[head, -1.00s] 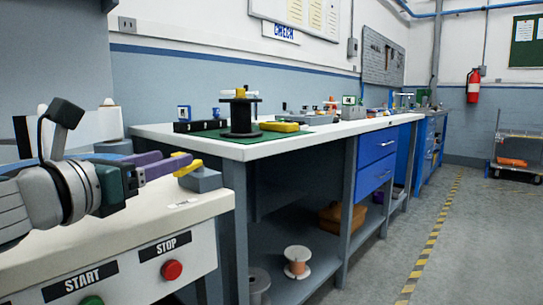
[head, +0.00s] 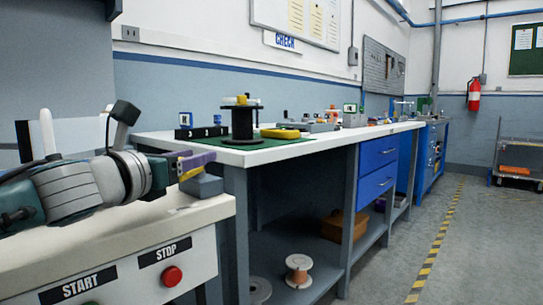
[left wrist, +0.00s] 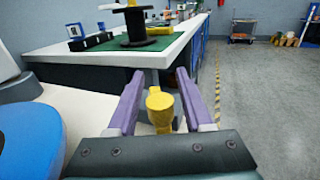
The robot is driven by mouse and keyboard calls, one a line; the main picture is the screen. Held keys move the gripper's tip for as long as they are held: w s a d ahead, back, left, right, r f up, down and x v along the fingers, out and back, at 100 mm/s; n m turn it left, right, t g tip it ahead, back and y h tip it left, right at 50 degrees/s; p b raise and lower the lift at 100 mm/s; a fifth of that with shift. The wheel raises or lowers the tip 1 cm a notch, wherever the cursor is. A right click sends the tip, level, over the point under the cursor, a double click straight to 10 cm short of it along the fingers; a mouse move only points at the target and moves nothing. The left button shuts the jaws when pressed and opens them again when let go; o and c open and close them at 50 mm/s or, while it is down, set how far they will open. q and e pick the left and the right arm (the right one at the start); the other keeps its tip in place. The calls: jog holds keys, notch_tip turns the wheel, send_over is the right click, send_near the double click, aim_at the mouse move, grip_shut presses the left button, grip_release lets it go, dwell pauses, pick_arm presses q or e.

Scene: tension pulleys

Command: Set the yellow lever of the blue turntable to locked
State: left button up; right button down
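The yellow lever (left wrist: 160,106) stands between the two purple fingers of my left gripper (left wrist: 159,76) in the left wrist view, with a gap on each side. The gripper is open. In the head view my left gripper (head: 198,160) is at the lever, and only a little of the yellow (head: 190,174) shows beside the fingers, above a grey block (head: 203,187). The blue turntable (left wrist: 28,142) shows at the left edge of the left wrist view; my arm hides it in the head view. My right gripper is not in view.
The white bench front has a red stop button (head: 172,276) below the lever. A workbench with a green mat (head: 270,142) and a black spool (head: 242,125) stands just beyond. The floor aisle (head: 465,250) on the right is clear.

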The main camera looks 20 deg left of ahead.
pick_arm(q)
grip_shut()
dwell(1.1)
